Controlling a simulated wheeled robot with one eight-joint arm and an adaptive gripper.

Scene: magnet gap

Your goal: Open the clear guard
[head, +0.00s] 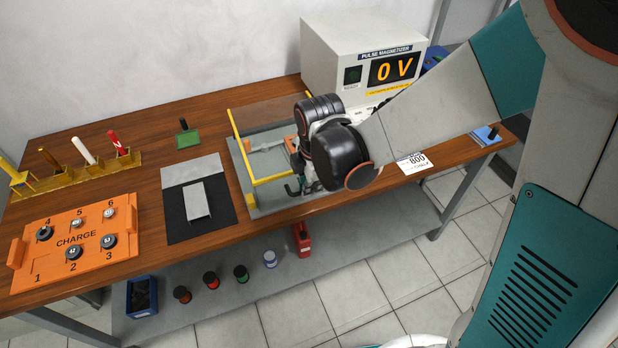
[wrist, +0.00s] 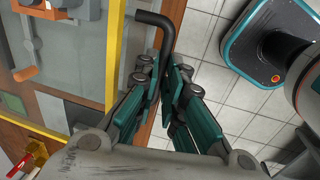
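The clear guard (head: 241,148) is a see-through panel with yellow edges, over a grey plate in front of the magnetizer. In the wrist view its yellow edge (wrist: 112,55) runs down the left half. A black hooked handle (wrist: 158,20) stands beside that edge; its bend shows above my fingertips. My gripper (wrist: 163,72) has its teal fingers drawn close together on the handle's stem, one on each side. In the head view my gripper (head: 300,182) is at the guard's front right, partly hidden by my wrist. I cannot tell the guard's exact angle.
The pulse magnetizer (head: 365,55) reads 0 V behind the guard. An orange CHARGE tray (head: 75,240) with weights and a black mat (head: 180,222) lie to the left. A lower shelf (head: 340,245) holds small containers. A white 800 card (head: 412,163) lies right of my wrist.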

